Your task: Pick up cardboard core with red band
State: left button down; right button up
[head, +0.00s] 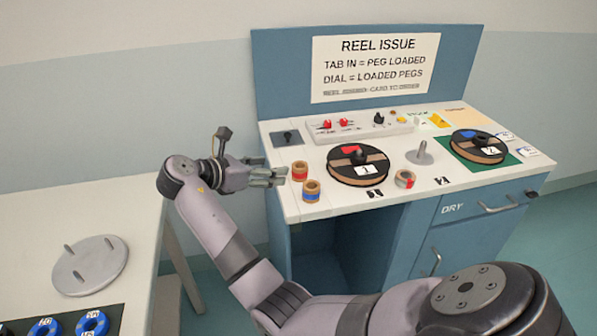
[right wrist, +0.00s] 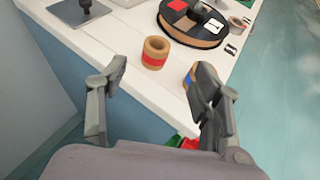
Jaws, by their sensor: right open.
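The cardboard core with the red band (head: 300,174) stands upright near the left front edge of the white counter (head: 325,206). In the right wrist view the red-banded core (right wrist: 154,55) stands beyond the fingertips, between their lines. A cardboard core with a blue band (head: 311,193) stands just in front of it; in the right wrist view this blue-banded core (right wrist: 187,78) is partly hidden by the right-hand finger. My right gripper (head: 279,176) is open and empty, at the counter's left edge, close to the red-banded core. My left gripper is not in view.
A black reel marked 1 (head: 358,181) lies right of the cores, with a small roll (head: 404,179) beside it. Reel 2 (head: 478,158) lies farther right, past a grey peg (head: 420,156). A tray (head: 362,131) stands behind. A white table (head: 136,229) is at left.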

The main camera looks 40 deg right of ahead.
send_near(304, 165)
jog(key=x, duration=0.3)
jog(key=shift+s+d, duration=0.1)
jog(key=shift+d, duration=0.15)
jog(key=shift+f+x, duration=0.1)
jog(key=shift+x, duration=1.25)
jog(key=shift+f+x, duration=0.15)
jog(key=shift+x, duration=1.25)
jog(key=shift+a, duration=0.15)
jog(key=c, duration=1)
jog(key=shift+r, duration=0.15)
